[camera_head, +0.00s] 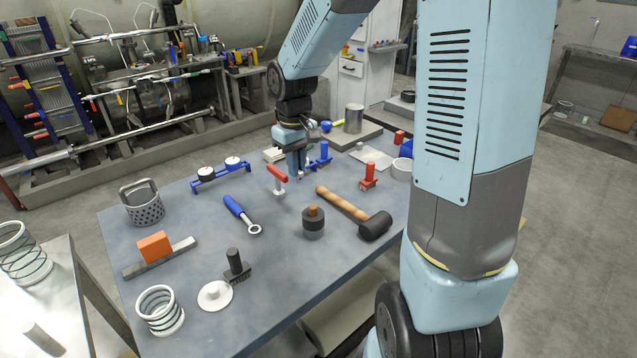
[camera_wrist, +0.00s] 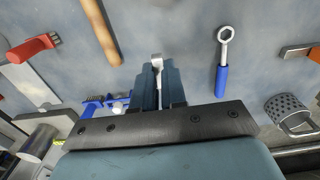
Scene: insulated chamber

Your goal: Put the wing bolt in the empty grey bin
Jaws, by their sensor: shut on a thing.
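My gripper (camera_head: 299,173) is over the far middle part of the grey-blue table, pointing down. In the wrist view its two dark blue fingers (camera_wrist: 159,95) are shut on a small silvery piece, which appears to be the wing bolt (camera_wrist: 157,62). In the head view the bolt is too small to make out clearly.
A mallet (camera_head: 355,213), a blue-handled ring spanner (camera_head: 241,213), a perforated metal basket (camera_head: 143,205) and a white round container (camera_head: 402,169) are also on the table.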

